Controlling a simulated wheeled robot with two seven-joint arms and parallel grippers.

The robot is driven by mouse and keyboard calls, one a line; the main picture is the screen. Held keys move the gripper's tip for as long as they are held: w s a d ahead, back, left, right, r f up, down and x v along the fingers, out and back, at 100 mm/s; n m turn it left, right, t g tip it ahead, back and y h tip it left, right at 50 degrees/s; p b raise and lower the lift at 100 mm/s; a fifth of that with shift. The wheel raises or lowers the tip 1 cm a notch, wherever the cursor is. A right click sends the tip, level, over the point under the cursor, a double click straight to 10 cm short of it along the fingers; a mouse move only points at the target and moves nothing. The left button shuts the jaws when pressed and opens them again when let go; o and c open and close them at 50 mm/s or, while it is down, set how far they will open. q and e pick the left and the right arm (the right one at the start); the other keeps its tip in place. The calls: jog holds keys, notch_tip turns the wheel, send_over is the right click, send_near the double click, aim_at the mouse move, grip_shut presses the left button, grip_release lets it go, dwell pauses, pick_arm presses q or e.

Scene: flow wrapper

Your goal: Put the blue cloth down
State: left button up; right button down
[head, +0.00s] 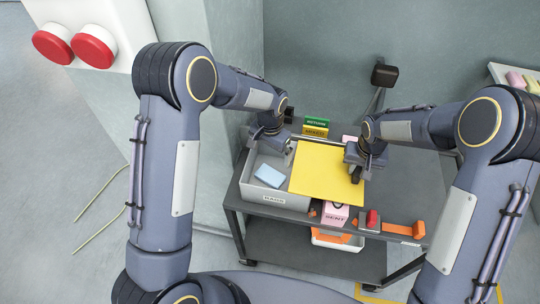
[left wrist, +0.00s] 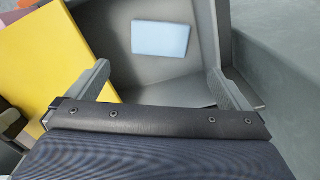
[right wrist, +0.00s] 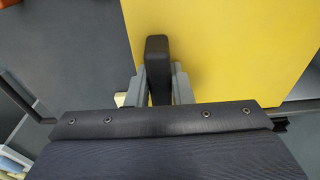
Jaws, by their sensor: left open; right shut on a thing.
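The light blue cloth (head: 269,175) lies flat inside the grey bin (head: 246,189) with a label on its front. It also shows on the bin floor in the left wrist view (left wrist: 161,39). My left gripper (left wrist: 159,76) is open and empty, with its fingers apart over the bin and the cloth beyond them. In the head view my left gripper (head: 287,148) is at the bin's back right side. My right gripper (right wrist: 159,72) is shut on a black handle (right wrist: 157,50) at the edge of a yellow panel (head: 325,172).
A pink box (head: 336,213), a red knob (head: 373,217) and an orange piece (head: 398,228) are at the cart's front. Green and yellow boxes (head: 316,128) stand at the back.

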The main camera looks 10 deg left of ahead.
jog(key=shift+w+d, duration=0.1)
pick_arm(q)
jog(key=s+a+r+n+h, duration=0.1)
jog(key=s+a+r, duration=0.15)
jog(key=r, duration=0.55)
jog(key=s+a+r+n, duration=0.1)
jog(key=s+a+r, duration=0.15)
jog(key=r, duration=0.55)
jog(key=s+a+r+n+t+h, duration=0.1)
jog(key=s+n+t, duration=0.1)
jog(key=s, duration=0.9)
jog(key=s+a+r+n+t+h, duration=0.1)
jog(key=s+a+r+n+t, duration=0.1)
jog(key=s, duration=1)
jog(key=shift+s+a+r+t+h, duration=0.15)
jog(key=shift+s+t+h, duration=0.2)
jog(key=shift+t, duration=0.45)
